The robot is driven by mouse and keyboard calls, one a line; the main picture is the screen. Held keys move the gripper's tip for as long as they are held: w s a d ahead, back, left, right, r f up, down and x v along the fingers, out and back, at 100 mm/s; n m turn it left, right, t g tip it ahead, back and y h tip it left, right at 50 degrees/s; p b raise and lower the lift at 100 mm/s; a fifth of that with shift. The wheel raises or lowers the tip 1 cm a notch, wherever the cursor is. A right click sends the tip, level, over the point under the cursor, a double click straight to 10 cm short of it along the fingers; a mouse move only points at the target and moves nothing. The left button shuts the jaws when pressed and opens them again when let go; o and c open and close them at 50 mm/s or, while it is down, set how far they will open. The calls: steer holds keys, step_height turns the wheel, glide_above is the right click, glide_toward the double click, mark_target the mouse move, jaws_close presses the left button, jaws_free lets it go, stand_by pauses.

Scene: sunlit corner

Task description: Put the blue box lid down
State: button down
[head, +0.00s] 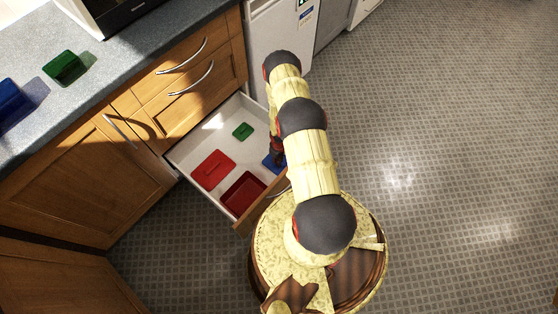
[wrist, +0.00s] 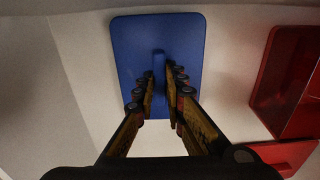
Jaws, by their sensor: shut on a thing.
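The blue box lid (wrist: 133,40) is a flat rounded rectangle with a small raised handle, seen from above in the wrist view. My gripper (wrist: 160,72) has its two fingers on either side of that handle and is shut on it. In the head view a small part of the blue lid (head: 269,161) shows inside the open drawer's right end; my arm hides the rest and most of the gripper. I cannot tell whether the lid touches the drawer floor.
The open white drawer (head: 207,139) also holds a red lid (head: 211,170), a red box (head: 243,191) and a small green lid (head: 242,131). A blue box (head: 8,98) and a green box (head: 62,67) stand on the counter (head: 60,112). The floor at right is clear.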

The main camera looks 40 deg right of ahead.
steer(key=c, duration=1.8)
jaws_free()
steer(key=shift+c, duration=0.2)
